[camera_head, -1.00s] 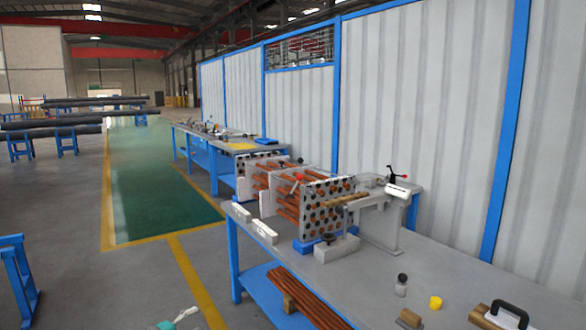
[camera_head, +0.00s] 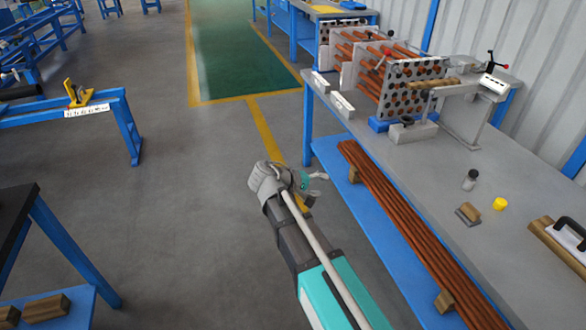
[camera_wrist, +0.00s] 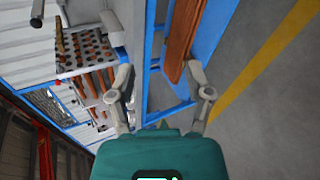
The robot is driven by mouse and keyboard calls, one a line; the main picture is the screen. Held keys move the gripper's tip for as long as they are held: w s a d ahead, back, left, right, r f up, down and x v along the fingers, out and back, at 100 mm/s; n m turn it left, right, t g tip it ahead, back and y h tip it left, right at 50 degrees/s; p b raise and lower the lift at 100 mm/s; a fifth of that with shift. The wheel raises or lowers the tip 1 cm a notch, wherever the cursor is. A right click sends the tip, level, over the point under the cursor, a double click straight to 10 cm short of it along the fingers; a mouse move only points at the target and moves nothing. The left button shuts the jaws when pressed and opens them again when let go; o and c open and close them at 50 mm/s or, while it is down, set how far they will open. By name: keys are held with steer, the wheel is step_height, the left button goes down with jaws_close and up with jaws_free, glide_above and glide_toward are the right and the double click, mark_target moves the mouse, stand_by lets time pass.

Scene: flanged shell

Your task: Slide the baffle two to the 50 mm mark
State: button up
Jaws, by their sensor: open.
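The baffles are upright perforated plates threaded with copper-coloured tubes on the table to the right. The front perforated plate (camera_head: 412,88) and a paler plate behind it (camera_head: 366,75) show in the head view; I cannot tell which is baffle two, and no 50 mm mark is readable. The front plate also shows in the wrist view (camera_wrist: 85,50), at the upper left. My gripper (camera_head: 305,188) is over the floor, left of the table and well apart from the plates. In the wrist view its two fingers (camera_wrist: 160,85) are spread with nothing between them.
The grey table (camera_head: 440,165) has a blue lower shelf holding long copper tubes (camera_head: 400,225). A clamp stand (camera_head: 470,105), a yellow cap (camera_head: 500,204) and a wooden block (camera_head: 468,214) are on the table. A blue trestle (camera_head: 130,125) stands left. The floor between is clear.

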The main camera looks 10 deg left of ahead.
steer(key=s+d+r+m+g+y+p, duration=0.3)
steer(key=s+d+m+y+p, duration=0.1)
steer(key=d, duration=0.6)
steer(key=s+d+r+m+g+y+p, duration=0.3)
steer(key=s+d+y+p, duration=0.3)
steer(key=s+d+p, duration=0.2)
steer(key=d+m+p, duration=0.1)
steer(key=d+p, duration=0.1)
steer(key=d, duration=0.1)
steer(key=shift+s+g+p, duration=0.35)
steer(key=shift+g+p, duration=0.05)
steer(key=shift+c, duration=0.6)
